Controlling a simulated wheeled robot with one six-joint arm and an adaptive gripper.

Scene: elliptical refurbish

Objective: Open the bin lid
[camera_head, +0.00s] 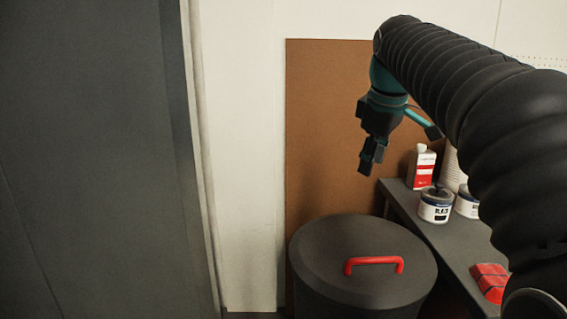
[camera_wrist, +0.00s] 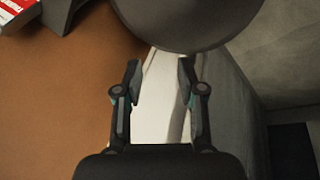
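A round dark grey bin (camera_head: 345,303) stands on the floor at the lower middle of the head view. Its lid (camera_head: 330,245) lies on top and looks closed, with a red bar handle (camera_head: 374,264) across it. My gripper (camera_head: 368,165) hangs above and behind the lid, apart from it. In the wrist view my gripper (camera_wrist: 158,75) shows two fingers spread apart with nothing between them. The dark round bin (camera_wrist: 190,18) shows beyond the fingertips at the top of the wrist view; the handle is not visible there.
A dark grey bench (camera_head: 440,238) stands right of the bin. It bears a red-and-white bottle (camera_head: 421,168), small cans (camera_head: 435,206) and a red block (camera_head: 490,281). A brown board (camera_head: 320,130) leans behind. A dark grey panel (camera_head: 90,150) fills the left.

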